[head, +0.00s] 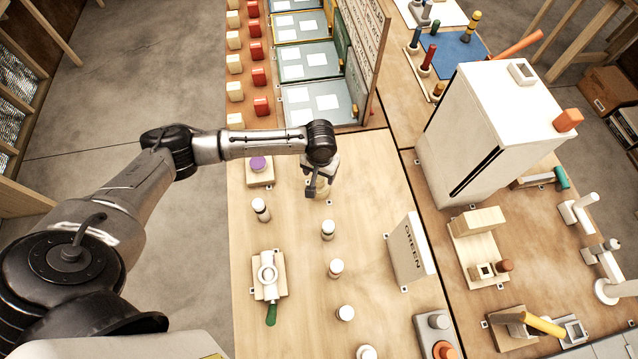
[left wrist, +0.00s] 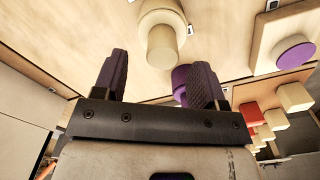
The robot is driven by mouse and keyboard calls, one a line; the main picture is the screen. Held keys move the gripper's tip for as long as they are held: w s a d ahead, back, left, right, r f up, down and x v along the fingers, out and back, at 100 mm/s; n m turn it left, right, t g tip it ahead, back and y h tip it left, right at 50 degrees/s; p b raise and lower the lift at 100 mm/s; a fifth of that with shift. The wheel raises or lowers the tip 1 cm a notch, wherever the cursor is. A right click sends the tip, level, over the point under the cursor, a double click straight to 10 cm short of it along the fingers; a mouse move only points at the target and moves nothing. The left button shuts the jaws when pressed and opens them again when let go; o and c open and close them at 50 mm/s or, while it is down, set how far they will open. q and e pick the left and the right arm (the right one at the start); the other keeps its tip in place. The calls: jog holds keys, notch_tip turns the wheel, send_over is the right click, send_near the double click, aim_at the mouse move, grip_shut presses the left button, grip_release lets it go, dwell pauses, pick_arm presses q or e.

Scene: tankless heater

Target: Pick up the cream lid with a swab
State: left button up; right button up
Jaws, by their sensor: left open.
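My left gripper (left wrist: 158,75) is open, its two dark purplish fingers apart at the end of the wrist. In the left wrist view a cream round piece with a narrower cylinder (left wrist: 162,42) lies ahead of the fingertips, apart from them. I take it for the cream lid, but no swab can be made out clearly. A small purple piece (left wrist: 180,78) shows beside the right finger, partly hidden by it. In the head view the left gripper (head: 318,192) is over the table, covering most of a cream piece below it. My right gripper is not in view.
A block with a purple disc (head: 258,164) is left of the gripper. Several white-topped jars (head: 328,229) stand nearer.

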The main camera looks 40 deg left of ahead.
aim_at(319, 177)
pick_arm(q)
jog(key=shift+a+f, duration=0.1)
jog(key=shift+f, duration=2.2)
grip_shut()
